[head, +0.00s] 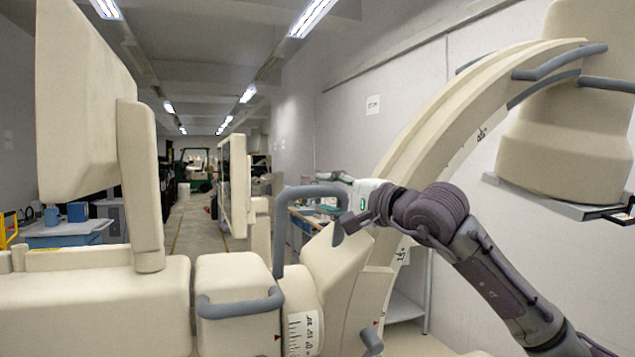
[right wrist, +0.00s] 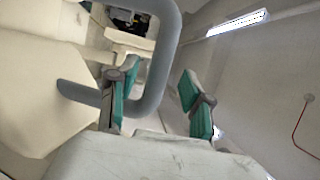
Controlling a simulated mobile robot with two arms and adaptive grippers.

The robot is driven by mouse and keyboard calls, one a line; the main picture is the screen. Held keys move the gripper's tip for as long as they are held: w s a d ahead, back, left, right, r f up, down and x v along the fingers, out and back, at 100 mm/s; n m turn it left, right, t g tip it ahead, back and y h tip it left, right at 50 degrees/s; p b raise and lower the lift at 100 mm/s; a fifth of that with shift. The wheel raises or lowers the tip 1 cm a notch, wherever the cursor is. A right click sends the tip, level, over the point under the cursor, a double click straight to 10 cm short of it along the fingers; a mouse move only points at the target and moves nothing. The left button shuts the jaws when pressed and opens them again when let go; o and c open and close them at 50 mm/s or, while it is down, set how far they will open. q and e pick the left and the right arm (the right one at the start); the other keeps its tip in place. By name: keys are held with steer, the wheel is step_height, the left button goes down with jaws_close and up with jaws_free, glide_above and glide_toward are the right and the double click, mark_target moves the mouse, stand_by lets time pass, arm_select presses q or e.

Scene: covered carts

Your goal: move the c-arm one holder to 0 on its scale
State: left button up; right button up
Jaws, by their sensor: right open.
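The cream c-arm one holder (head: 335,265) stands right of centre in the head view. A grey loop handle (head: 279,232) rises from it. A white scale with dark marks (head: 303,333) is on a rounded collar at the bottom, with a small red pointer at its left edge; the numbers are too small to read surely. My right gripper (head: 343,205) is at the right end of the loop. In the right wrist view its green-padded fingers (right wrist: 158,104) are apart, and the grey handle (right wrist: 167,60) bends close by the left finger. I cannot tell whether they touch. My left gripper is out of view.
The big curved c-arm (head: 440,110) arches up to the right, close to my right arm. A cream panel (head: 80,100) stands tall at left. A lower grey handle (head: 240,305) juts out in front. A long aisle runs back between carts.

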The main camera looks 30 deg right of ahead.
mark_target(321, 194)
steer(key=shift+w+a+p, duration=0.15)
steer(key=shift+w+p, duration=0.1)
steer(key=shift+w, duration=0.55)
steer(key=shift+w+a+p, duration=0.15)
steer(key=shift+w+p, duration=0.1)
steer(key=shift+w, duration=0.5)
jaws_close()
